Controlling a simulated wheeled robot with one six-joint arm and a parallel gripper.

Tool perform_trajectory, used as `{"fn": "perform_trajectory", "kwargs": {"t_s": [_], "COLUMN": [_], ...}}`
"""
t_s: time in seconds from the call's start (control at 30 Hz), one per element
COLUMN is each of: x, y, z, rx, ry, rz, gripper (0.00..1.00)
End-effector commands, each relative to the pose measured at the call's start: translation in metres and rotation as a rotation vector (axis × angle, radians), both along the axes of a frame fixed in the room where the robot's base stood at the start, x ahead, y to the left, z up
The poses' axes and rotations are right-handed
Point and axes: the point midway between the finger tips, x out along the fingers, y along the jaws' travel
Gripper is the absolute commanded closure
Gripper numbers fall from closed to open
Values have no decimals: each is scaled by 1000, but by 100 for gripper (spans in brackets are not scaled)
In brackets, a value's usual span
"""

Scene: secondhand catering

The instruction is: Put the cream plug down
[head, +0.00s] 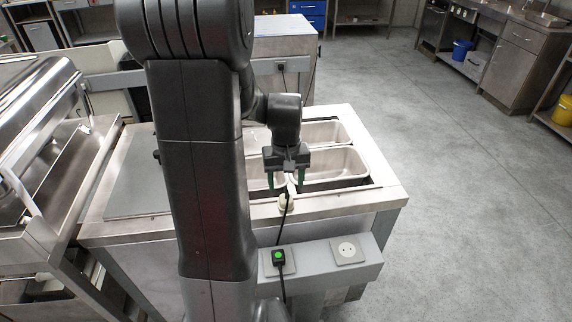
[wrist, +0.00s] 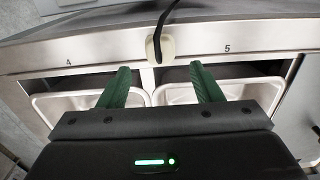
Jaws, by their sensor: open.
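The cream plug (head: 285,203) lies on the front steel rim of the counter with pans, and a black cable runs from it. In the wrist view the cream plug (wrist: 152,50) sits on the rim between the marks 4 and 5, its cable leading away toward the top. My gripper (head: 286,182) is open, its green fingers pointing down over the pans just behind the plug. In the wrist view my gripper (wrist: 160,70) has its fingers apart with nothing between them; the plug is beyond the fingertips.
Steel pans (head: 335,162) are sunk in the counter top (head: 385,178). On the front panel, a black plug with a green light (head: 278,257) sits at the left socket; the right socket (head: 347,250) is empty. A steel chafing unit (head: 40,110) stands left. Open floor (head: 470,200) lies right.

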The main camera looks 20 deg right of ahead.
Motion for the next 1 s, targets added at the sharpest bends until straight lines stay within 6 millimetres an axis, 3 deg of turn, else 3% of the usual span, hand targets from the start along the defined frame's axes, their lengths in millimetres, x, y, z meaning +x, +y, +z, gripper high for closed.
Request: {"fn": "perform_trajectory", "kwargs": {"t_s": [0.2, 0.4, 1.0], "x": [0, 0, 0], "y": [0, 0, 0], "z": [42, 60, 59], "rx": [-2, 0, 0], "ry": [-4, -1, 2], "rz": [0, 0, 0], "gripper": [41, 41, 41]}}
